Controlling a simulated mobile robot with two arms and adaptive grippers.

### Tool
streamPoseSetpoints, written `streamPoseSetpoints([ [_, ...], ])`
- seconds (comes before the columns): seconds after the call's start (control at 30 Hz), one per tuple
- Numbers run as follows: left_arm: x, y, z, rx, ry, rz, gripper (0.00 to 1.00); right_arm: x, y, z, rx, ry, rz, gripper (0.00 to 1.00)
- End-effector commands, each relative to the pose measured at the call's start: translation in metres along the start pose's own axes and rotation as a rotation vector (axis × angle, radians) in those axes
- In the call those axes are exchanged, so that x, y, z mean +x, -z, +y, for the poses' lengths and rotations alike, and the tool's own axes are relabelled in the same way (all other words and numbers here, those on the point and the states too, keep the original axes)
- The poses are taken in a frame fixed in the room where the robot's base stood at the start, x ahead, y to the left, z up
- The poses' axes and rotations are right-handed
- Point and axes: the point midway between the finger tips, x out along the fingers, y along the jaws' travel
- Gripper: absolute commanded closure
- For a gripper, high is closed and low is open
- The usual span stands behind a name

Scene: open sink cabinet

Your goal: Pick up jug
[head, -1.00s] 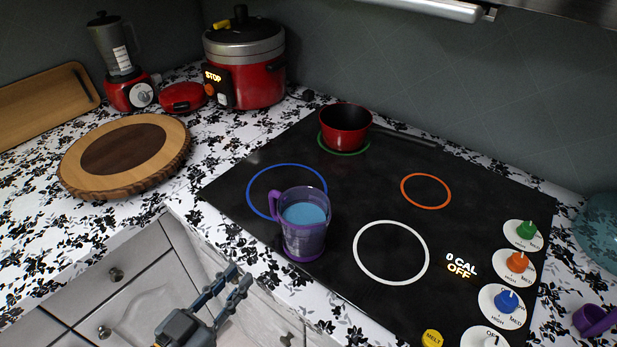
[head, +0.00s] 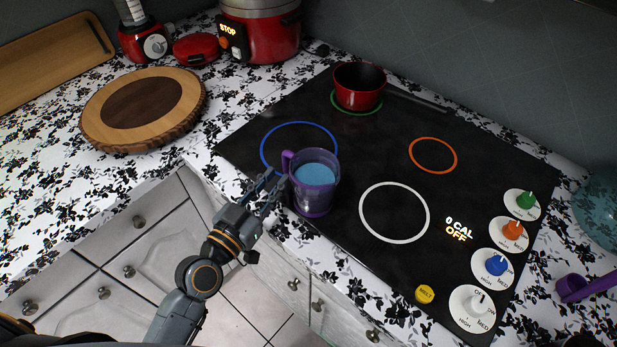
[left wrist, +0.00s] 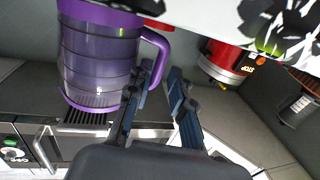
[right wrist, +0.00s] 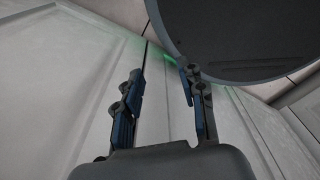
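The jug (head: 314,190) is clear purple with light blue contents and a purple handle on its left. It stands upright on the front-left part of the black cooktop, by the blue ring. My left gripper (head: 272,184) is just left of the jug, near its handle. In the left wrist view, the jug (left wrist: 98,62) appears upside down, and the open fingers (left wrist: 160,80) lie close to the handle's end. I cannot tell if they touch it. My right gripper (right wrist: 165,85) is open and empty before pale cabinet panels. It is not in the head view.
A red pot (head: 358,88) sits on the green ring at the back of the cooktop (head: 350,150). A round wooden board (head: 142,108) and a red cooker (head: 268,36) are on the patterned counter. Cabinet drawers are below the counter edge. A purple utensil (head: 590,286) lies far right.

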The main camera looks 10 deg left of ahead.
Motion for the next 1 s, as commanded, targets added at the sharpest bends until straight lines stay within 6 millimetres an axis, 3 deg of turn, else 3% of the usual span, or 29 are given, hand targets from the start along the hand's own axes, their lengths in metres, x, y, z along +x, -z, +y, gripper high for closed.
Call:
streamPoseSetpoints([
  [0.07, 0.015, 0.007, 0.0, -0.002, 0.002, 0.004, 0.79, -0.011, 0.001, 0.0, 0.0, 0.0, 0.0, 0.6],
  [0.27, 0.035, 0.004, 0.0, 0.0, 0.0, 0.001, 0.79, -0.015, 0.001, 0.0, 0.0, 0.0, 0.0, 0.6],
  [0.5, 0.036, 0.002, 0.0, 0.001, 0.0, 0.0, 0.79, -0.014, 0.001, 0.0, 0.0, 0.0, 0.0, 0.6],
  [0.6, 0.036, 0.002, 0.0, 0.001, 0.001, 0.0, 0.99, -0.014, 0.001, 0.0, 0.0, 0.0, 0.0, 0.6],
  [1.0, 0.036, 0.004, 0.0, 0.0, 0.002, 0.004, 1.0, -0.014, 0.001, 0.0, 0.0, 0.0, 0.0, 0.6],
])
